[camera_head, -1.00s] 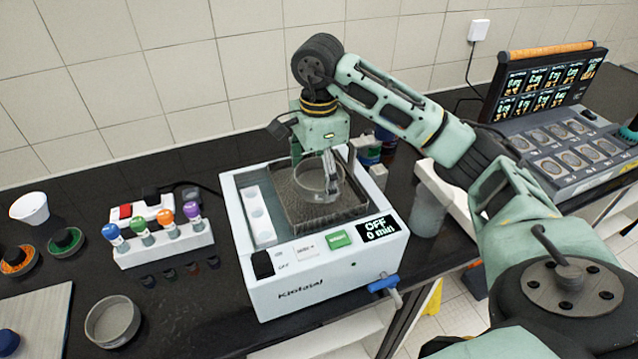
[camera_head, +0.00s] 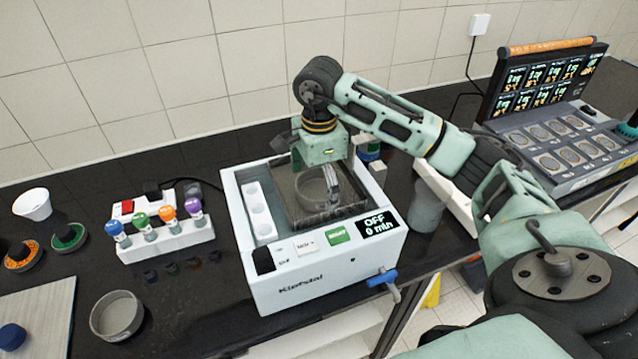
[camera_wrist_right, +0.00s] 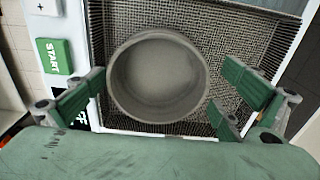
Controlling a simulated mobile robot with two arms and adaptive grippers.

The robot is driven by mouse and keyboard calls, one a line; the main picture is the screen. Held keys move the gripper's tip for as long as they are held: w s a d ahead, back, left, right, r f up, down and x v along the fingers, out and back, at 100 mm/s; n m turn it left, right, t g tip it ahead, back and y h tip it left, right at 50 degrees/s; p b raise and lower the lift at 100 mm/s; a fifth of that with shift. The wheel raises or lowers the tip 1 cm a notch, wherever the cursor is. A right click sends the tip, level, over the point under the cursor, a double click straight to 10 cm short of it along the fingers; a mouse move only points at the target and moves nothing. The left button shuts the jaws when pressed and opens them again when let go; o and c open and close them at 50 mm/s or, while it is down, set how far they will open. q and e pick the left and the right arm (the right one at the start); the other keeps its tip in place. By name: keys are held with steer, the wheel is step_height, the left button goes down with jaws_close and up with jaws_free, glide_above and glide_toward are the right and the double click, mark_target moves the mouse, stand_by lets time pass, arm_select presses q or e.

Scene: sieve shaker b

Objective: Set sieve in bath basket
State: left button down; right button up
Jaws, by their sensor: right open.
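A round grey sieve (camera_head: 311,187) sits in the mesh basket (camera_head: 298,212) of the white bath (camera_head: 318,284). In the right wrist view the sieve (camera_wrist_right: 158,76) rests on the mesh of the basket (camera_wrist_right: 262,40), toward the side near the START button. My right gripper (camera_head: 333,196) is over the basket at the sieve's right side. A second grey sieve (camera_head: 117,318) stands on the counter at lower left. My left gripper is not in view.
A white rack with coloured-cap tubes (camera_head: 163,241) stands left of the bath. A blue-handled tap (camera_head: 382,279) sticks out at the bath's front right. A grey cup (camera_head: 427,209) stands right of the bath. A console with screens (camera_head: 545,75) is at far right.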

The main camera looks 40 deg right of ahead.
mark_target(319, 192)
steer(key=shift+s, duration=0.1)
steer(key=shift+r, duration=0.1)
steer(key=shift+r+p, duration=0.2)
steer(key=shift+p, duration=0.1)
step_height(319, 192, up, 4)
steer(key=shift+b, duration=1.1)
step_height(319, 192, up, 8)
steer(key=shift+f, duration=0.15)
